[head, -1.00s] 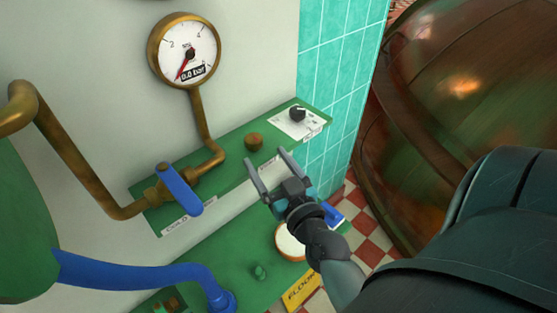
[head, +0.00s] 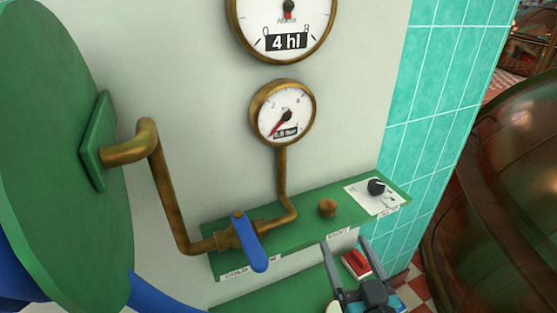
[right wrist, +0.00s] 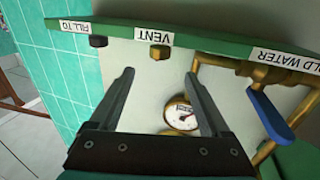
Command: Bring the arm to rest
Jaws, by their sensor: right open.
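My right gripper (head: 347,262) is at the bottom of the head view, below the green shelf panel (head: 300,220). Its two fingers are apart with nothing between them. In the right wrist view my right gripper (right wrist: 160,90) is also open and empty, its fingers spread below the VENT label (right wrist: 148,35). The rest of the right arm is cut off by the lower edge of the head view. My left gripper does not show in either view.
A blue-handled valve (head: 249,240), a brass vent knob (head: 327,208) and a black dial (head: 376,187) sit on the panel. A pressure gauge (head: 283,112) stands above. A red switch (head: 356,263) is near the fingers. A copper kettle (head: 500,210) fills the right side.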

